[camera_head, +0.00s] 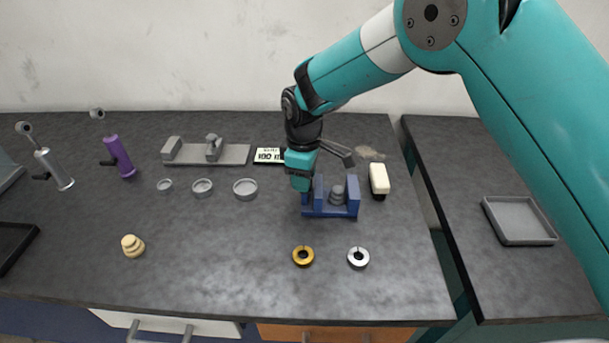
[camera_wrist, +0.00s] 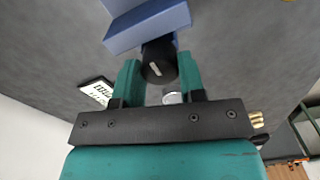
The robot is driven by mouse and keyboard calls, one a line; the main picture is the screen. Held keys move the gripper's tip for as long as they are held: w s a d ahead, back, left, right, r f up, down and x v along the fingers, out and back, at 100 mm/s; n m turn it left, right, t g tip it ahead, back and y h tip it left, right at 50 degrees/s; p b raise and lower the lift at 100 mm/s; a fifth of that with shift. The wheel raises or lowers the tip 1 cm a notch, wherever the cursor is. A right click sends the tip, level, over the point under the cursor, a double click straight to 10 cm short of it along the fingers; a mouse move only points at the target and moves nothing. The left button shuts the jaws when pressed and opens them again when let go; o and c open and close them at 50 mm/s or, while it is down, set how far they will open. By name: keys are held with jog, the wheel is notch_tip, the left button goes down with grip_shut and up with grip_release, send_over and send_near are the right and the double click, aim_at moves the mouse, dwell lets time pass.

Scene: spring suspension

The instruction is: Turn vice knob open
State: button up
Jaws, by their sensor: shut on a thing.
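A blue vice (camera_head: 328,210) stands on the dark bench, with a grey part between its upright jaws. In the wrist view the vice (camera_wrist: 148,26) shows at the top, and its dark round knob (camera_wrist: 160,62) with a pale mark faces me. My gripper (camera_wrist: 160,78) has its two teal fingers on either side of the knob and is shut on it. In the head view my gripper (camera_head: 300,178) is at the vice's left end and hides the knob. A small bright round thing shows between the fingers below the knob; I cannot tell what it is.
A white-and-black brush-like block (camera_head: 379,178) stands close right of the vice. A gold ring (camera_head: 303,256) and a silver ring (camera_head: 358,258) lie in front. A label card (camera_head: 268,155) lies behind left. Several small dishes and a grey fixture (camera_head: 206,154) are further left. The front bench is mostly clear.

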dwell(0.3)
jog(key=o, duration=0.9)
jog(key=shift+o, duration=0.2)
jog(key=shift+r, duration=0.15)
notch_tip(320, 180, up, 17)
jog(key=b, duration=0.2)
jog(key=shift+r, duration=0.15)
jog(key=shift+d, duration=0.1)
jog(key=s+d+r+m+y, duration=0.1)
jog(key=s+d+r+m, duration=0.25)
jog(key=s+d, duration=0.55)
jog(key=s+d+f+m+y, duration=0.1)
jog(key=s+d+m, duration=0.1)
jog(key=s, duration=0.7)
jog(key=s+d+f+m+y, duration=0.1)
jog(key=s+d, duration=0.3)
jog(key=s, duration=0.6)
jog(key=shift+f+m+y, duration=0.25)
jog(key=shift+m+y, duration=0.35)
jog(key=shift+m, duration=0.05)
